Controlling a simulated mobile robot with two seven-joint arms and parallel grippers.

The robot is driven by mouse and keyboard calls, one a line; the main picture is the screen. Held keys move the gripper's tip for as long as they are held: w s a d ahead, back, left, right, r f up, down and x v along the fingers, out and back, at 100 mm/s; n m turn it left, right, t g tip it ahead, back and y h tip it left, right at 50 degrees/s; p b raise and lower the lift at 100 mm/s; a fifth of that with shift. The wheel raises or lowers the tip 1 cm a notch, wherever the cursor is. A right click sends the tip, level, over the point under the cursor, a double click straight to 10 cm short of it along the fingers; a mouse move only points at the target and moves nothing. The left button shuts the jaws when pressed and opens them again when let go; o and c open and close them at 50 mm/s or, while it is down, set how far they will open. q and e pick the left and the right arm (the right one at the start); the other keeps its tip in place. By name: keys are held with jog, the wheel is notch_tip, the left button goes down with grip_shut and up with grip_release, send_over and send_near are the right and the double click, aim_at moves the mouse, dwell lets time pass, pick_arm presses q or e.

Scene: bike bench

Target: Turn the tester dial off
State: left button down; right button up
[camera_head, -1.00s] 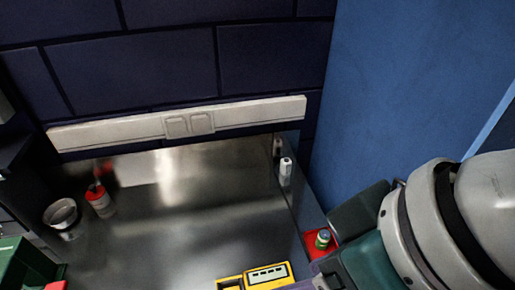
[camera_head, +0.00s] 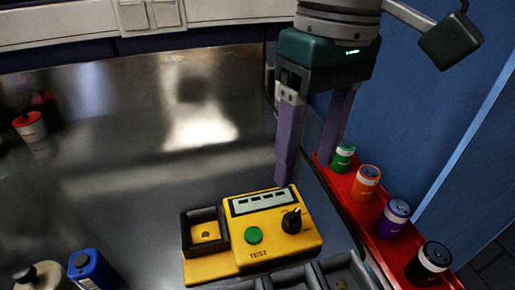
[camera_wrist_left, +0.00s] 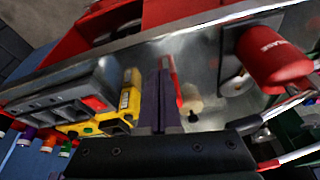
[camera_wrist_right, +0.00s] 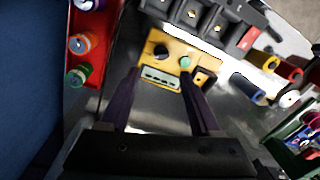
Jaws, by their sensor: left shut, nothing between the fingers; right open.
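The yellow tester (camera_head: 215,267) sits on the metal bench top, with a grey display, a green TEST button (camera_head: 253,235) and a black dial (camera_head: 291,221) at its right side. My right gripper (camera_head: 308,170) is open and empty, pointing down just behind the tester. In the right wrist view the dial (camera_wrist_right: 161,52) lies beyond the open fingers (camera_wrist_right: 165,82), apart from them. My left gripper (camera_wrist_left: 158,75) is shut and empty; it shows only in its own wrist view, where the tester (camera_wrist_left: 128,100) is beside it. The dial's exact setting is too small to read.
A red tray (camera_head: 370,215) with several coloured cans stands along the bench's right edge. A dark compartment tray (camera_head: 345,275) lies in front of the tester. A blue bottle (camera_head: 90,270) stands at the front left.

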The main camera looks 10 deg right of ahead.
aim_at(294, 213)
jog(key=f, duration=0.9)
jog(key=shift+s+a+f+b, duration=0.15)
jog(key=shift+a+b, duration=0.2)
jog(key=shift+c, duration=0.2)
grip_shut()
